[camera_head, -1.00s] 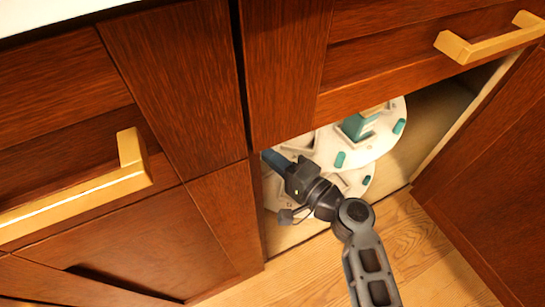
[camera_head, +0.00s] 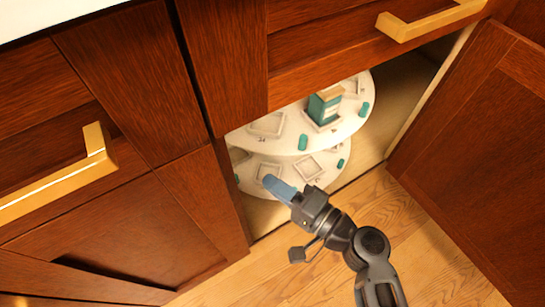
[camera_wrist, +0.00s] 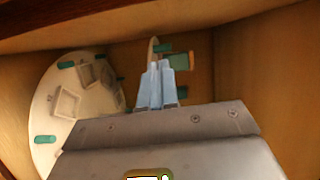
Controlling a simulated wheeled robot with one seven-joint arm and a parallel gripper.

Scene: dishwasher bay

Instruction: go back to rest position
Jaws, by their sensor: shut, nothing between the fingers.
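My gripper (camera_head: 268,180) is in front of the open corner cabinet, with its blue fingers pointing at the lower white round shelf. In the wrist view the two light-blue fingers (camera_wrist: 158,66) are together with nothing between them. The upper white round shelf (camera_head: 285,140) holds a teal box with a tan top (camera_head: 325,106). The lower round shelf (camera_head: 250,176) shows square outlines and teal pegs, and I see nothing standing on its visible part. I cannot tell exactly how far my fingertips are from its edge.
The cabinet door (camera_head: 480,160) stands open at the right. Closed drawers with gold handles (camera_head: 430,20) are above and at the left, where another gold handle (camera_head: 60,185) sticks out. The wooden floor (camera_head: 400,240) is clear around my arm.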

